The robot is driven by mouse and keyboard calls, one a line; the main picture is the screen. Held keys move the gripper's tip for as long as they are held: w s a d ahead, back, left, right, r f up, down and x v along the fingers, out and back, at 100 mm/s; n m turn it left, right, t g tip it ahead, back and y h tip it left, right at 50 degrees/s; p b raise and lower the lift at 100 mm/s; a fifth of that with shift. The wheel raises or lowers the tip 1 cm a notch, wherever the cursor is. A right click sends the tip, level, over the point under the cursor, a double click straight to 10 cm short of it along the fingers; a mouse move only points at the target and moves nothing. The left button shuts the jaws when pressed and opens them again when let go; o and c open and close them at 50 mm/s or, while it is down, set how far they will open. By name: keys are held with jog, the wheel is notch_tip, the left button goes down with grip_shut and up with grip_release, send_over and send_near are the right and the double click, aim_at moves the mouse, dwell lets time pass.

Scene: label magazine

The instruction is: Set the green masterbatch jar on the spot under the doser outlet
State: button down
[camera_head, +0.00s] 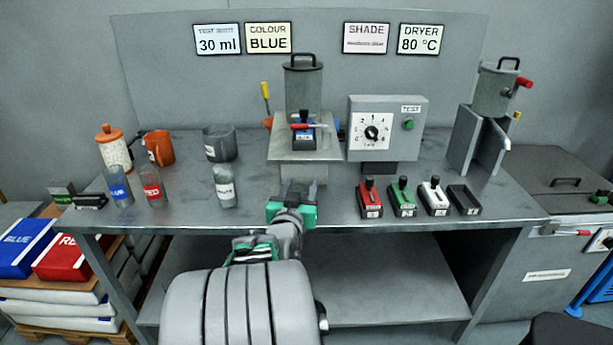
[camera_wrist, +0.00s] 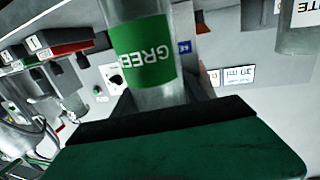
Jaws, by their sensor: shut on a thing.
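The green masterbatch jar, a clear jar with a green label (camera_wrist: 144,48), is held by my gripper in the wrist view. The dark jaws (camera_wrist: 160,108) close around its lower visible part. In the head view my gripper (camera_head: 299,190) is at the bench's front edge, in front of the doser, and the jar is not clearly visible there. The doser appears to be the grey lidded hopper (camera_head: 303,90) on a stand (camera_head: 305,172) at the middle of the bench, with a blue block and a red lever on it. The spot under its outlet cannot be made out.
Jars labelled blue (camera_head: 118,190), red (camera_head: 153,190) and white (camera_head: 225,190) stand left on the bench (camera_head: 330,215). Several coloured blocks stand at the front right, including a green one (camera_head: 402,200). A control box (camera_head: 387,130) is right of the doser.

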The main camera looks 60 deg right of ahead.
jog(key=x, duration=0.9)
jog(key=shift+f, duration=0.25)
jog(key=c, duration=0.6)
grip_release()
